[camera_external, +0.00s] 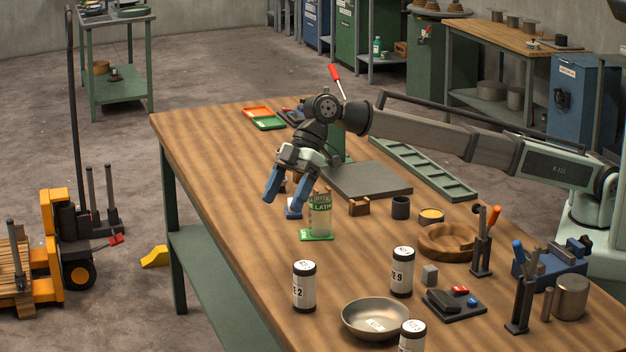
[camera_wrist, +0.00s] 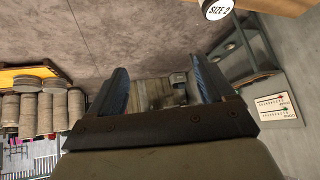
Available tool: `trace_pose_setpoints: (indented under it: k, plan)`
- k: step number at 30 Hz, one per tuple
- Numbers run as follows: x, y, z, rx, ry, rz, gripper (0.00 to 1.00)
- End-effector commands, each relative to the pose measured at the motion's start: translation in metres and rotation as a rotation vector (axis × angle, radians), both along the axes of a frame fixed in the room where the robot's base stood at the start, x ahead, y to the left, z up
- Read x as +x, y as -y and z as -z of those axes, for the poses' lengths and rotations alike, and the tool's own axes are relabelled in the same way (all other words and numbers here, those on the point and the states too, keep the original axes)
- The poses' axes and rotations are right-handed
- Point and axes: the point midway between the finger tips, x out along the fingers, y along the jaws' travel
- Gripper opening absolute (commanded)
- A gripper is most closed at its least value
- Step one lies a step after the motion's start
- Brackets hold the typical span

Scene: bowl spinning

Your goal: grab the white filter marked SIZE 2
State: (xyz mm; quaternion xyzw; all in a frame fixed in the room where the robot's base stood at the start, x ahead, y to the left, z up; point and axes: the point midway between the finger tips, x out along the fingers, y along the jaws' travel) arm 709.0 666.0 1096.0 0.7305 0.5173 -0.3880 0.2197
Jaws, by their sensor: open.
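The white filter marked SIZE 2 (camera_external: 304,287) stands upright on the table near its left edge, with a dark rim and white top; its side label partly reads "E 2". In the wrist view its top reading SIZE 2 (camera_wrist: 217,10) is cut by the upper edge. A similar filter (camera_external: 402,273) ending in "E 9" stands to its right, and a third (camera_external: 412,336) is cut off at the bottom. My gripper (camera_external: 285,188) is open, its blue fingers above the table, farther back than the filter and apart from it. In the wrist view my gripper (camera_wrist: 162,82) has nothing between its fingers.
A green-marked clear container (camera_external: 320,216) stands just right of my fingers. A metal bowl (camera_external: 376,319) sits right of the SIZE 2 filter. A wooden ring dish (camera_external: 447,242) and tool holders are farther right. Bare tabletop (camera_external: 265,240) lies between my gripper and the filter.

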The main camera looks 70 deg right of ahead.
Motion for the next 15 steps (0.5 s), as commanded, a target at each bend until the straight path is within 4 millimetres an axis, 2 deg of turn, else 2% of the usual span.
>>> trace_pose_setpoints:
  k: [1, 6, 10, 15]
  plan:
    - [-0.018, -0.016, 0.003, -0.053, 0.007, -0.07, 0.82]
    - [-0.065, -0.039, 0.011, -0.199, 0.021, -0.256, 0.82]
    - [-0.084, -0.046, 0.014, -0.254, 0.025, -0.33, 0.82]
    - [-0.089, -0.05, 0.02, -0.272, 0.026, -0.353, 0.82]
